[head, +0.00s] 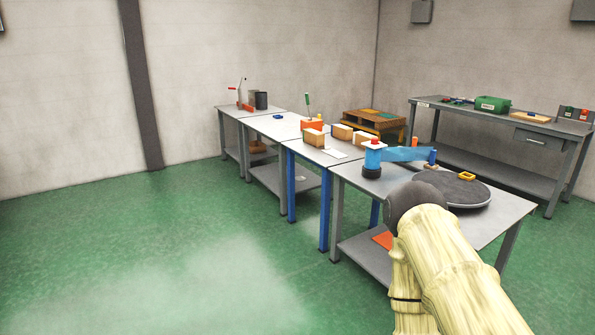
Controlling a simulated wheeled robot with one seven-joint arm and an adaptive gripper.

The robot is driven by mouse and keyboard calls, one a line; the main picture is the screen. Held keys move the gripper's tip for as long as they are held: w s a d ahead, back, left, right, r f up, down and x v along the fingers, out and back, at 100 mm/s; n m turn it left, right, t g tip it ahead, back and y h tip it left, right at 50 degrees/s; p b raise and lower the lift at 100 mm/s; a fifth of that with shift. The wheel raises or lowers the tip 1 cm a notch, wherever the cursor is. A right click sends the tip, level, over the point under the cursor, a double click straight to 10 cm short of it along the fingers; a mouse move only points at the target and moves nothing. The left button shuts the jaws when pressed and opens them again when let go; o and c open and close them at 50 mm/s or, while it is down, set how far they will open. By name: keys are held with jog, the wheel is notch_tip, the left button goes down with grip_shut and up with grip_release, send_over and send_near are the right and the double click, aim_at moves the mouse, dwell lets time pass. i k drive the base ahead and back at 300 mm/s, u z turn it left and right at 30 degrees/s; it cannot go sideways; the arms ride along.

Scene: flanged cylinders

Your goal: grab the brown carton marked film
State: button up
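Three small brown cartons with pale tops stand on the middle tables: a left one (313,138), a back one (342,132) and a right one (362,138). Any lettering on them is too small to read, so I cannot tell which is marked film. Another brown box-like thing (258,148) sits low under the far table; its marking is not readable either. My cream arm with a dark grey joint rises at the lower right, well in front of the cartons. My gripper is not visible.
A blue upright cylinder (372,157) and a grey round disc (452,189) with a yellow piece (466,176) occupy the nearest table (500,222). A long bench (480,112) with a green box (492,103) stands at right. The green floor (170,240) at left is clear.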

aim_at(358, 136)
jog(key=i, duration=1.85)
jog(key=z, duration=0.15)
